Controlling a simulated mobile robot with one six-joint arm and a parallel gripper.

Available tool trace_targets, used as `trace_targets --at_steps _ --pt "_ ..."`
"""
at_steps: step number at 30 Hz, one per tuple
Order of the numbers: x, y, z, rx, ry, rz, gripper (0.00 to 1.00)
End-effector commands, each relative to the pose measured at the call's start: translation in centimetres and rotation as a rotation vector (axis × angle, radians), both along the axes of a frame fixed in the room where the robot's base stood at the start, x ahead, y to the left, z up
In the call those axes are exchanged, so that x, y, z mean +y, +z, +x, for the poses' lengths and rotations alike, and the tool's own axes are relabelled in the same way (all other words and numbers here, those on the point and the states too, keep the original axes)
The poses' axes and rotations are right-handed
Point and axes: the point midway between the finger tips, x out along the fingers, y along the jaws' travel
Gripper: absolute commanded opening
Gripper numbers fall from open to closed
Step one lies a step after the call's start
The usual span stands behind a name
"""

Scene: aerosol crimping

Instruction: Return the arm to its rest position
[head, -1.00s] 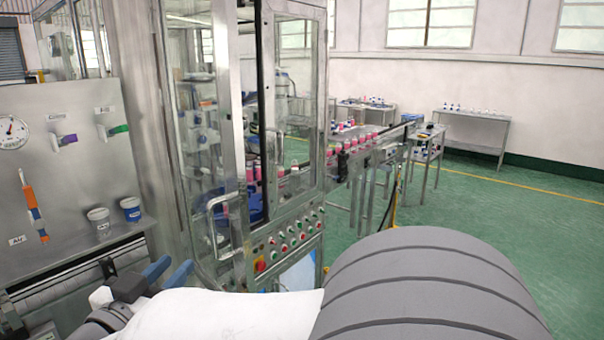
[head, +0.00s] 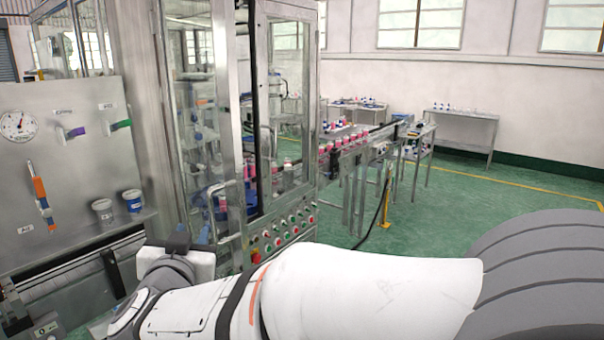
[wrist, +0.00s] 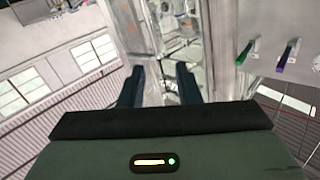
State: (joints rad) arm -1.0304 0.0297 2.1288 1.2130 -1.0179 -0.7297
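My arm crosses the lower part of the head view, white with grey joints, in front of the panel and the machine. Its wrist end is at the lower left of that view, and the fingers are not clearly visible there. In the wrist view my gripper (wrist: 160,87) shows two dark blue fingers set apart with nothing between them. The gripper is open and empty, with the machine frame and wall panel some way beyond the fingertips.
A glass-doored crimping machine (head: 232,110) stands close behind the arm, with a button panel (head: 284,232). A steel panel (head: 70,165) with a gauge and valve handles is at left; two small tubs (head: 103,211) sit on its ledge. A conveyor (head: 350,152) runs right. Green floor (head: 450,200) is open.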

Motion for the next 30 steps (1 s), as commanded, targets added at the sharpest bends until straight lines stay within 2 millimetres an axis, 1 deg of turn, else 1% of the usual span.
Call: trace_targets --at_steps 1,3,5,6,8,10,13,14,17,18,20,21,23,24,27,30 --pt "-1.0 0.1 0.9 0.009 0.030 0.014 0.30" --pt "-2.2 0.0 1.8 0.036 0.095 0.025 0.30" --pt "-3.6 -0.3 2.5 0.068 0.155 0.028 0.30" --pt "-4.6 -0.6 2.7 0.096 0.195 0.027 0.30" --pt "-6.2 -1.4 2.7 0.149 0.247 0.015 0.30" --pt "-8.4 -2.6 2.4 0.221 0.295 -0.005 0.30" --pt "-11.9 -4.9 1.1 0.347 0.338 -0.044 0.30" --pt "-13.1 -5.8 0.6 0.390 0.345 -0.057 0.30" --pt "-17.7 -8.8 -1.8 0.553 0.331 -0.105 0.30" --pt "-19.6 -10.1 -2.9 0.624 0.316 -0.122 0.30" --pt "-22.5 -11.9 -5.0 0.731 0.285 -0.148 0.30" --pt "-24.4 -13.0 -6.4 0.803 0.257 -0.161 0.30" --pt "-27.1 -14.6 -8.7 0.907 0.209 -0.180 0.30" --pt "-28.7 -15.4 -10.1 0.969 0.174 -0.190 0.30" --pt "-31.8 -16.9 -13.2 1.097 0.095 -0.202 0.30" --pt "-33.5 -17.6 -15.3 1.174 0.042 -0.208 0.30"
